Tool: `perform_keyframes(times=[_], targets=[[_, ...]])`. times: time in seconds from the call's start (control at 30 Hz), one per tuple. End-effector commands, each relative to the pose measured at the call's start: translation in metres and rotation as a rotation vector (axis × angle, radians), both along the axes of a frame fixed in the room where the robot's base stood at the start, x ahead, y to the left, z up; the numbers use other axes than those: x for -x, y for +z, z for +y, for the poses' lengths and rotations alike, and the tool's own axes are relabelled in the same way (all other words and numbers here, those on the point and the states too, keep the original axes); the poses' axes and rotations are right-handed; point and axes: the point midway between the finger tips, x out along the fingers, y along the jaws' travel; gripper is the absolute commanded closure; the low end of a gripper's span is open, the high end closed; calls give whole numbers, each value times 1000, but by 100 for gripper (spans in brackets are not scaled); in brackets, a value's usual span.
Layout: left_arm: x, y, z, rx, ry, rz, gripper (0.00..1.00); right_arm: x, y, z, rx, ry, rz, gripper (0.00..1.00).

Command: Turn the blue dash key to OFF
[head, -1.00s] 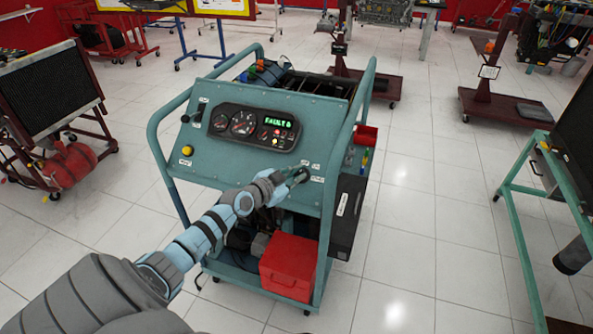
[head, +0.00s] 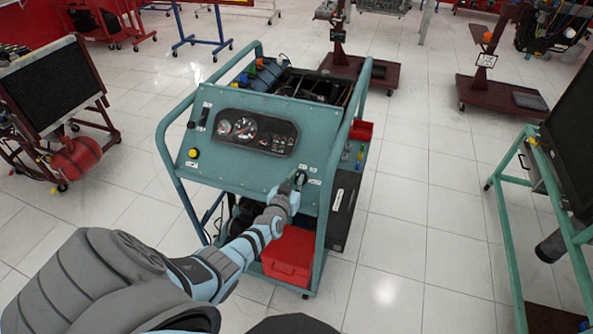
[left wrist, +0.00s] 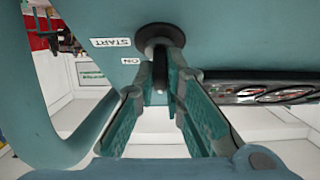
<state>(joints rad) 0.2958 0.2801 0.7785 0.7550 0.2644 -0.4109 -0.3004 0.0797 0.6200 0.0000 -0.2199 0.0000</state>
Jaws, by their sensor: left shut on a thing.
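The blue-green dash panel (head: 240,174) stands on a tubular-framed cart and faces me. Its ignition key (head: 301,177) is at the lower right of the panel, partly hidden by my gripper. In the left wrist view the key (left wrist: 160,77) looks dark and sits below a round dark collar. Labels START and ON read upside down beside it. My left gripper (head: 296,183) is at the key; its fingers (left wrist: 158,82) stand on both sides of it and are shut on it. The gauge cluster's display (head: 280,145) is dark. My right gripper is not in view.
A red box (head: 288,256) sits on the cart's lower shelf. The cart's tubular side rail (head: 338,150) runs close to the right of the key. A green-framed stand (head: 513,176) is at the right, and a red-framed cart (head: 60,130) at the left. White floor between is clear.

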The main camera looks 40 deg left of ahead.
Motion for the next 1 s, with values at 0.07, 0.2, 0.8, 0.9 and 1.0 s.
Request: perform_keyframes(times=[0.07,0.2,0.8,0.9,1.0], targets=[[-1,1,0,6,5,-4,100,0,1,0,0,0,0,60],[-1,0,0,8,7,-5,100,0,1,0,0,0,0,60],[0,0,0,7,7,-4,70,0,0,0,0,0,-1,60],[2,1,0,6,9,-5,70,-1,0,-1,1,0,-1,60],[9,2,-2,5,12,-6,70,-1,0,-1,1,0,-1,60]])
